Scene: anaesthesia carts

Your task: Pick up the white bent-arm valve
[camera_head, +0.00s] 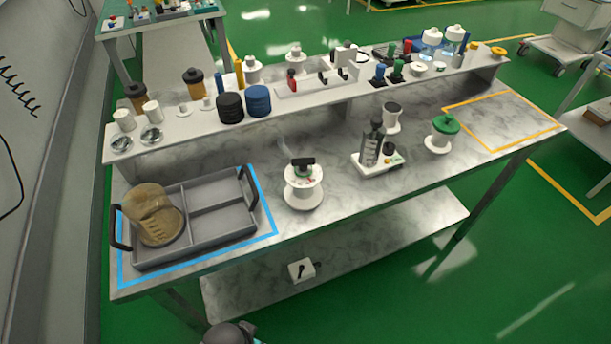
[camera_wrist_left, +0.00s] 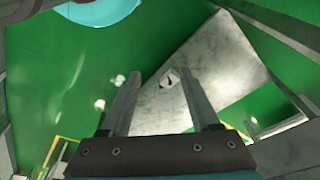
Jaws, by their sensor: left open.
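A small white block with a bent black arm (camera_head: 301,270), which looks like the valve, sits on the lower shelf (camera_head: 375,246) near its front edge. In the left wrist view a small white and dark thing (camera_wrist_left: 170,78), probably the same valve, lies on the pale shelf (camera_wrist_left: 225,60). My left gripper (camera_wrist_left: 160,74) is open and empty. Its two fingers point toward the shelf, with the valve between the fingertips in the picture and some way beyond them. My right gripper is in neither view.
The marble tabletop (camera_head: 330,215) overhangs the lower shelf. The shelf around the valve is clear.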

